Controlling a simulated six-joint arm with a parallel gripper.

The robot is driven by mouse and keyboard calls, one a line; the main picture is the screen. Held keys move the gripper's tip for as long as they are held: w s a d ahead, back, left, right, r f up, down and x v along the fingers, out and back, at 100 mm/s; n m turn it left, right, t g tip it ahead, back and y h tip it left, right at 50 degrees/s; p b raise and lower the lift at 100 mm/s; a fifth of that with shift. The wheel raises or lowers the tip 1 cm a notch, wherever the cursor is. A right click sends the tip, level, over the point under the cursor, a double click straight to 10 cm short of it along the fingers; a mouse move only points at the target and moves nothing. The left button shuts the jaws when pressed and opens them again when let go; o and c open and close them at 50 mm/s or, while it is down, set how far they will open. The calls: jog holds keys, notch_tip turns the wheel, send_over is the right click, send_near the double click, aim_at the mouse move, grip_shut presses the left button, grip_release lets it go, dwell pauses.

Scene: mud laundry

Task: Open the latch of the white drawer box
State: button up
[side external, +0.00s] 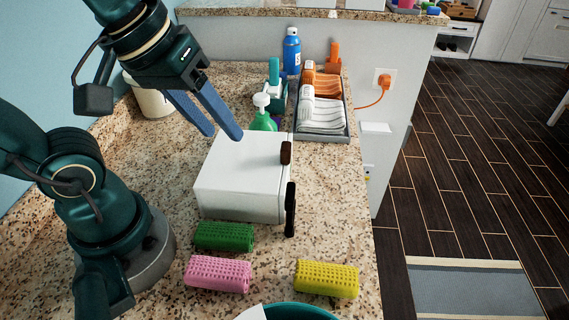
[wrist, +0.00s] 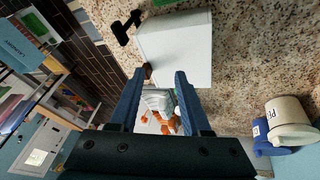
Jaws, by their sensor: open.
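The white drawer box (side external: 238,172) stands on the speckled counter. A small brown latch (side external: 286,153) is at the top of its right side, and a black handle (side external: 290,210) sticks out lower on that side. My gripper (side external: 224,136) is open and empty, with its blue fingers pointing down above the far part of the box. In the wrist view, the white box (wrist: 182,50) lies beyond the fingertips of my gripper (wrist: 161,73). The brown latch (wrist: 147,71) shows close to the left fingertip, and the black handle (wrist: 124,30) is farther off. Whether fingertip and latch touch cannot be told.
Green (side external: 224,236), pink (side external: 217,274) and yellow (side external: 327,279) sponges lie in front of the box. Behind it are a green pump bottle (side external: 263,118), a blue spray can (side external: 291,52) and a grey tray (side external: 323,136) of brushes. The counter's right edge is near.

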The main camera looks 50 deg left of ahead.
jog(key=w+d+n+g, duration=0.3)
jog(key=w+d+n, duration=0.1)
jog(key=g, duration=0.2)
send_over(289, 191)
notch_tip(289, 191, down, 4)
jog(key=shift+w+r, duration=0.1)
jog(key=shift+r, duration=0.05)
jog(key=shift+d+f, duration=0.1)
jog(key=shift+f, duration=2.5)
grip_shut()
